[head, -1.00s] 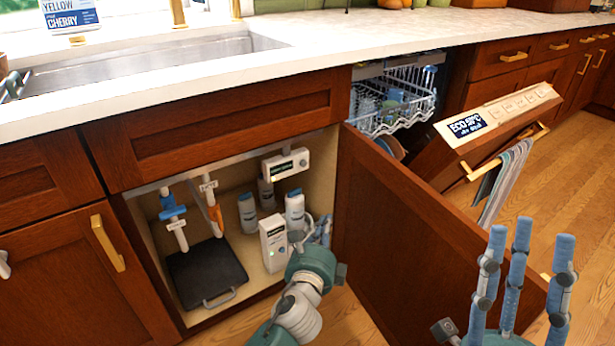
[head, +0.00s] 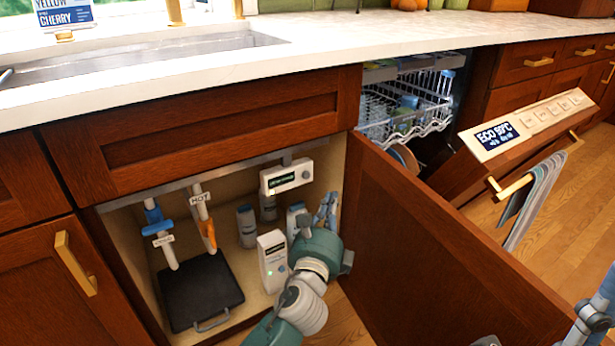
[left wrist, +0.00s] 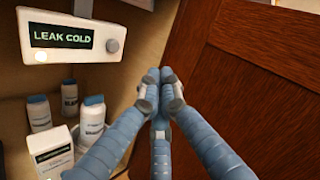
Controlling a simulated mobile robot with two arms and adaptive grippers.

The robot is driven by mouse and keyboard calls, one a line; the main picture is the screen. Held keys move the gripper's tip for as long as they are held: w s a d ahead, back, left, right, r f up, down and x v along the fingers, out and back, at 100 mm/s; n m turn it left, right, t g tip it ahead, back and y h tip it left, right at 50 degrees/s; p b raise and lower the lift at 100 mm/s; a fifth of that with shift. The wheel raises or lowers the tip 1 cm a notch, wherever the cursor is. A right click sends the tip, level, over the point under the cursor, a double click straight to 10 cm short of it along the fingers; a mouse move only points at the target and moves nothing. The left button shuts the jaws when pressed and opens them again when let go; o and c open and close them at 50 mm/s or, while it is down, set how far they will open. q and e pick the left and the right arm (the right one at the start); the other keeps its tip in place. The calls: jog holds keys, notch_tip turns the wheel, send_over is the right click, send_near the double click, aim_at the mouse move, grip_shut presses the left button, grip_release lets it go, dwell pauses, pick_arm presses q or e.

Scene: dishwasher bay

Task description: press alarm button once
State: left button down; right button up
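A white alarm box with a dark display (head: 286,178) hangs high inside the open sink cabinet. In the left wrist view its display (left wrist: 61,37) reads "LEAK COLD". A round grey button (left wrist: 113,45) sits at the right end of its face and also shows in the head view (head: 306,174). My left gripper (head: 326,208) is in the cabinet opening, below and right of the box. In the left wrist view its fingers (left wrist: 160,82) are drawn together, empty, right of the button and apart from it. My right gripper (head: 598,312) is mostly cut off at the lower right.
The open cabinet door (head: 440,250) stands close to the right of my left gripper. A white unit (head: 272,262), several bottles (head: 246,227), labelled pipes (head: 203,220) and a black tray (head: 200,290) occupy the cabinet. The dishwasher door (head: 525,125) hangs partly open further right.

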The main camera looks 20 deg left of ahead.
aim_at(306, 175)
pick_arm(q)
jog(key=w+a, duration=0.4)
jog(key=a, duration=0.1)
jog(key=shift+w+a, duration=0.2)
jog(key=shift+a, duration=0.15)
jog(key=shift+w+a, duration=0.1)
dwell(1.2)
jog(key=shift+w+a+p, duration=0.15)
jog(key=shift+a+p, duration=0.1)
jog(key=shift+p, duration=0.1)
jog(key=shift+w+a, duration=0.25)
jog(key=shift+a, duration=0.05)
dwell(0.8)
jog(key=shift+d, duration=0.1)
jog(key=shift+s+d, duration=0.55)
